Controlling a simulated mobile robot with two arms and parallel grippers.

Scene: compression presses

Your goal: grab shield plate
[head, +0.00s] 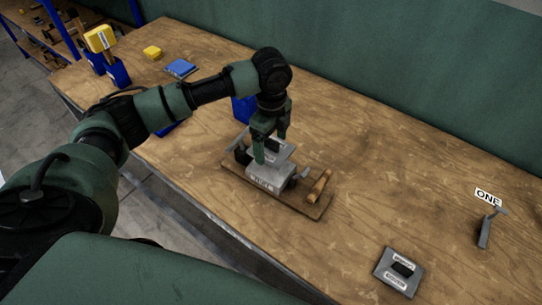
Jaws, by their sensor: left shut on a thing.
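My left gripper (271,147) points down over a small wooden-based press (318,208) in the middle of the bench. It is shut on the dark handle of a grey plate (284,154), which looks like the shield plate. The plate sits at or just above a light grey labelled block (264,180) on the press; I cannot tell whether they touch. The fingers partly hide the handle and plate. A similar grey plate with a black handle and white labels (391,281) lies at the lower right. My right gripper is not in view.
A wooden roller-like handle (320,186) lies at the press's right side. A grey stand with a sign reading ONE (485,232) is at the right.

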